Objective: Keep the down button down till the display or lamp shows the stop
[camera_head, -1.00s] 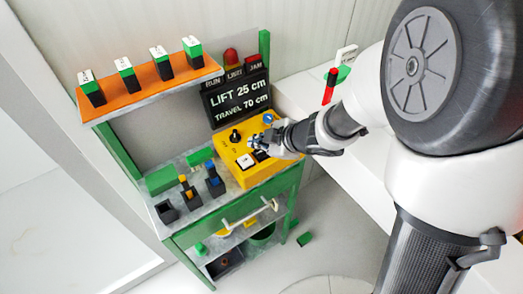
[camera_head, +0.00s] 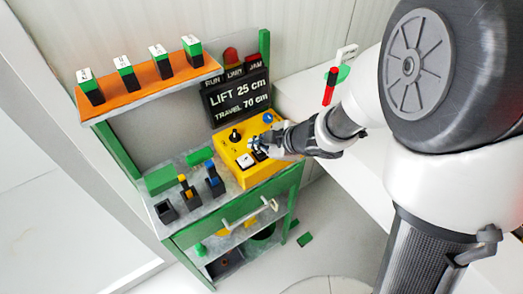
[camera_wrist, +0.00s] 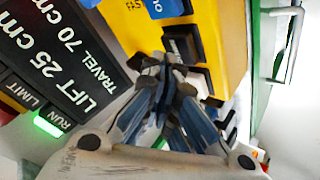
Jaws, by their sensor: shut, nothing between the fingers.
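The yellow control box (camera_head: 230,152) stands on the green bench and carries a white button (camera_head: 245,161) and dark buttons. The display (camera_head: 237,97) reads LIFT 25 cm, TRAVEL 70 cm. A green lamp (camera_wrist: 47,125) glows by RUN.
A knob (camera_head: 235,135) and a blue button (camera_head: 268,118) sit behind my gripper on the box. An orange shelf (camera_head: 150,80) with several green-black blocks is at upper left. Holders with coloured parts (camera_head: 187,190) stand left of the box. A drawer handle (camera_head: 250,214) juts out below.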

